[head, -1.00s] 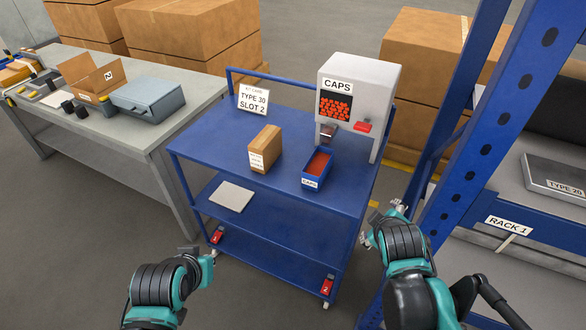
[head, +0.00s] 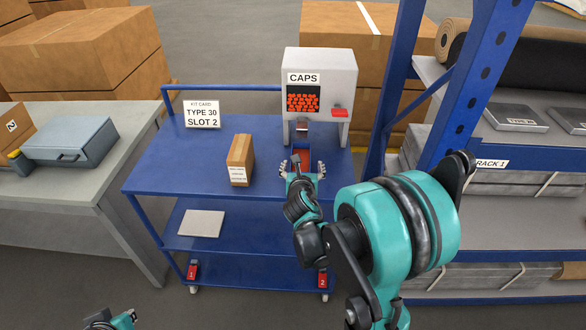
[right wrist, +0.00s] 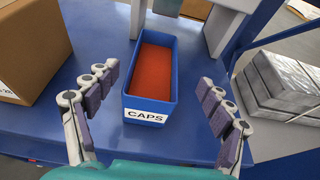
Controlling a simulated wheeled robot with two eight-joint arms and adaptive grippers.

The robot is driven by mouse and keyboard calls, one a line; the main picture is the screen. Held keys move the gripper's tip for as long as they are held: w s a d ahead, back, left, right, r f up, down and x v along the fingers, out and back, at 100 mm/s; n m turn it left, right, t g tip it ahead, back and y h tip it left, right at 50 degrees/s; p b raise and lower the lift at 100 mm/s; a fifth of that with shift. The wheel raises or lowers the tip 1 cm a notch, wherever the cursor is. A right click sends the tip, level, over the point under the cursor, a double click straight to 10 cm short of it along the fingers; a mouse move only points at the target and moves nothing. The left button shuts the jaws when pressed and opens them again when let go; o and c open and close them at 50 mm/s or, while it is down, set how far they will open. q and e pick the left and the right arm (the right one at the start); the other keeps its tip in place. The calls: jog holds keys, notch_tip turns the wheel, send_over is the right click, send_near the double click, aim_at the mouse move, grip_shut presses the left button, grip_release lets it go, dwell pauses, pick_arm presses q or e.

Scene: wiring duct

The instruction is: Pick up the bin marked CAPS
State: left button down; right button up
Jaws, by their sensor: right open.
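The blue bin marked CAPS (right wrist: 149,106) stands upright on the blue cart's top and holds an orange-red fill. In the head view the bin (head: 300,156) is mostly hidden behind my right gripper (head: 302,172). In the right wrist view my right gripper (right wrist: 155,112) is open, with one finger to each side of the bin's labelled near end. The fingers are apart from the bin, with gaps on both sides.
The grey CAPS dispenser (head: 319,72) stands just behind the bin. A brown carton (head: 240,160) and a kit card (head: 202,114) stand on the cart top (head: 180,165) to the left. A blue rack post (head: 470,90) rises close to the right of my arm.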

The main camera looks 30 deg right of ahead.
jog(key=shift+b+x, duration=0.3)
jog(key=shift+x, duration=0.8)
jog(key=b+x, duration=0.1)
jog(key=x, duration=0.1)
jog(key=b+x, duration=0.1)
jog(key=x, duration=0.1)
jog(key=shift+w+a+f, duration=0.25)
jog(key=shift+w+a, duration=0.05)
jog(key=shift+w+d, duration=0.15)
jog(key=shift+w, duration=0.15)
jog(key=shift+s+r, duration=0.1)
jog(key=c, duration=1.3)
